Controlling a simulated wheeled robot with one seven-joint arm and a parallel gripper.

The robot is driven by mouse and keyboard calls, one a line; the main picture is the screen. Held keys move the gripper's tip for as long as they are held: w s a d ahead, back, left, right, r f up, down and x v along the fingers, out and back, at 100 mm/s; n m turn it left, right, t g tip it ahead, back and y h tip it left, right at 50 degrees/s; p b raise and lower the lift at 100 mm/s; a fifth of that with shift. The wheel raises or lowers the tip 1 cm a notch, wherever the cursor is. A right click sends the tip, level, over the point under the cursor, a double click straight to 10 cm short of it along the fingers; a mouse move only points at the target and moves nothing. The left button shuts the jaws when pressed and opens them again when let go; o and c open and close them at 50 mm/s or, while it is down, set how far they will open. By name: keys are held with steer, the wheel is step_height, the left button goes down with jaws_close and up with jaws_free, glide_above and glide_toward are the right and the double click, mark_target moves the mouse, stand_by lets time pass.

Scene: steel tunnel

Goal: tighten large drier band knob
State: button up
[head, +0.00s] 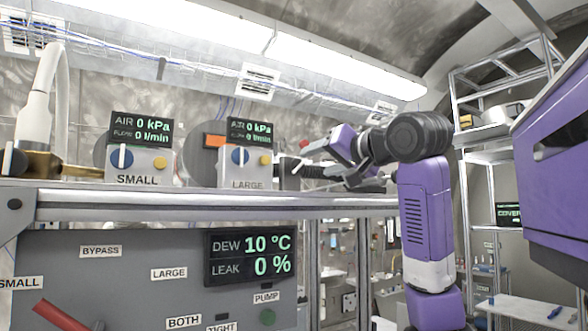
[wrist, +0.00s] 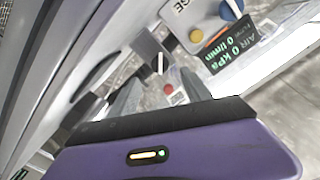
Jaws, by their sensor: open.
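The large drier unit is a grey box (head: 246,180) labelled LARGE on the bench, with a blue-and-white dial (head: 240,156) and a yellow button (head: 265,160). A small red knob (head: 304,144) shows just right of it; a red knob also shows in the wrist view (wrist: 168,88), by a white lever. I cannot tell for sure that it is the band knob. My gripper (head: 308,166) is open, right of the LARGE box, pointing left. Its dark fingers also show in the wrist view (wrist: 122,82). They appear apart from the red knob. Contact is unclear.
The SMALL unit (head: 138,168) stands left on the same bench rail (head: 180,205). Below is a grey panel (head: 140,290) with a DEW/LEAK display (head: 250,256) and a red lever (head: 62,316). A metal rack (head: 475,160) stands at right.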

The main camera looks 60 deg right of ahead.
mark_target(299, 166)
steer(key=p+x, duration=0.2)
steer(key=x, duration=0.4)
steer(key=shift+w+d+r+p, duration=0.15)
steer(key=shift+w+d+p, duration=0.05)
steer(key=shift+p, duration=0.2)
steer(key=shift+w+d, duration=0.35)
steer(key=shift+w, duration=0.2)
jaws_close()
